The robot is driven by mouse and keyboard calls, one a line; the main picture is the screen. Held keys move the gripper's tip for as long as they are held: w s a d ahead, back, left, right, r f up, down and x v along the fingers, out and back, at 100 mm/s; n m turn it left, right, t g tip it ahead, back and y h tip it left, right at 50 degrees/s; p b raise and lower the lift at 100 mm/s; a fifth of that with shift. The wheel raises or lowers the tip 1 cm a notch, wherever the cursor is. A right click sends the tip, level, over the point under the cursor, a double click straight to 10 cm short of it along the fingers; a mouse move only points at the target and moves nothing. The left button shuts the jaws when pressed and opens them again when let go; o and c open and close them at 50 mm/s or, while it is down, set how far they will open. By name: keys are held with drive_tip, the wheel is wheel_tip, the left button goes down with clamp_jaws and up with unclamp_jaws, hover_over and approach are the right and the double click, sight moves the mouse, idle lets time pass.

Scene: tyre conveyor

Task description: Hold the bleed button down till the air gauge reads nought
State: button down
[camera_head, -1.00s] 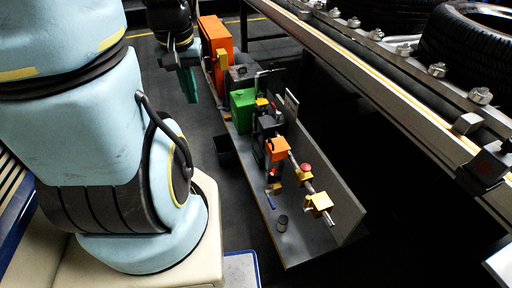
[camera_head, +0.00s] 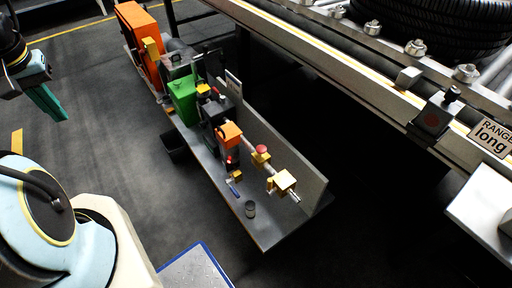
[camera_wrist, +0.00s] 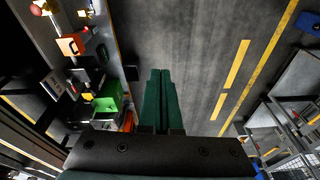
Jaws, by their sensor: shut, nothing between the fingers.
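A red mushroom-headed button (camera_head: 262,149) sits on a yellow block on the pipe along the bench, in the head view. It looks like the bleed button, though no label on it can be read. My gripper (camera_head: 60,118) is at the left of the head view, over the floor and well apart from the bench. In the wrist view its green fingers (camera_wrist: 160,72) lie together, shut and empty, with bare floor beyond them.
The tyre conveyor (camera_head: 330,60) runs along the right. Open floor lies left of the bench.

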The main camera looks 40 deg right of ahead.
drive_tip(key=w+d+f+m+t+h+b, duration=0.1)
drive_tip(key=w+d+f+m+h+b, duration=0.15)
drive_tip(key=d+f+m+b, duration=0.6)
drive_tip(key=w+d+f+m+t+h+b, duration=0.15)
drive_tip(key=w+d+f+b, duration=0.35)
drive_tip(key=d+f, duration=0.7)
drive_tip(key=s+d+f+m+g+h+b, duration=0.2)
drive_tip(key=s+d+f+m+b, duration=0.1)
drive_tip(key=d, duration=0.6)
drive_tip(key=s+d+f+m+g+h+b, duration=0.3)
drive_tip(key=s+d+f+b, duration=0.3)
drive_tip(key=s+d, duration=0.4)
drive_tip(key=shift+d+f+m, duration=0.2)
drive_tip(key=shift+f+m, duration=0.1)
drive_tip(key=shift+f, duration=0.05)
drive_tip(key=b, duration=0.4)
hover_over(264, 147)
drive_tip(key=a, duration=0.3)
wheel_tip(264, 147, down, 8)
drive_tip(key=shift+w+d+r, duration=0.1)
drive_tip(key=shift+w+r, duration=0.05)
wheel_tip(264, 147, down, 2)
drive_tip(key=shift+f+b, duration=0.2)
drive_tip(key=shift+b, duration=0.45)
drive_tip(key=shift+f, duration=0.5)
